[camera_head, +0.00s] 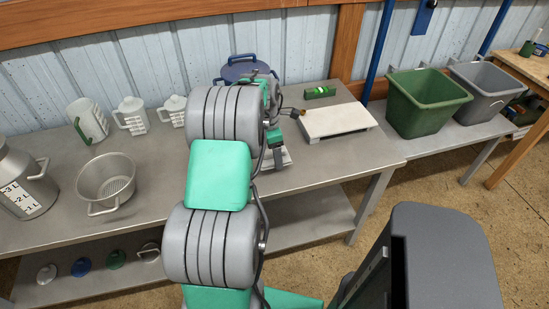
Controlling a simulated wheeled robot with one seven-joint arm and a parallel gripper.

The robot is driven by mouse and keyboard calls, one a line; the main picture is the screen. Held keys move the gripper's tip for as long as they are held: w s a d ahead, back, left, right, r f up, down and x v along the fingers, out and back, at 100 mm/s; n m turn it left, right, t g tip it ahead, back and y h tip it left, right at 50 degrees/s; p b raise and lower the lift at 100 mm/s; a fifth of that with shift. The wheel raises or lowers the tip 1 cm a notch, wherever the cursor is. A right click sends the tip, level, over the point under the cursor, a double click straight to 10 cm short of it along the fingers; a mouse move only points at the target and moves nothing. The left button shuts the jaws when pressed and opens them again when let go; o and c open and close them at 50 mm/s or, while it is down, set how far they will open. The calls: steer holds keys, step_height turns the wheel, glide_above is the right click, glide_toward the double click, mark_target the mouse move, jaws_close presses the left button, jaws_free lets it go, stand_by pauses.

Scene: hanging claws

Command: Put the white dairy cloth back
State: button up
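I cannot make out the white dairy cloth for certain. A small pale patch (283,157) shows on the metal table (160,195), partly hidden by my arm; I cannot tell what it is. My gripper (275,150) is at the end of my arm, low over the middle of the table beside this patch. My arm links hide most of it, so its fingers and anything between them cannot be made out.
A white-topped flat block (337,121) and a small green item (320,92) lie right of my arm. A blue-lidded vessel (240,68) stands behind it. Left are white jugs (132,115), a colander (106,180) and a metal can (22,180). Green (427,103) and grey (489,90) bins stand right.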

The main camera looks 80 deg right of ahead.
steer(key=shift+d+f, duration=0.15)
steer(key=shift+f, duration=0.8)
steer(key=shift+d+f, duration=0.15)
steer(key=shift+f, duration=0.8)
steer(key=shift+f, duration=0.15)
steer(key=o, duration=1.2)
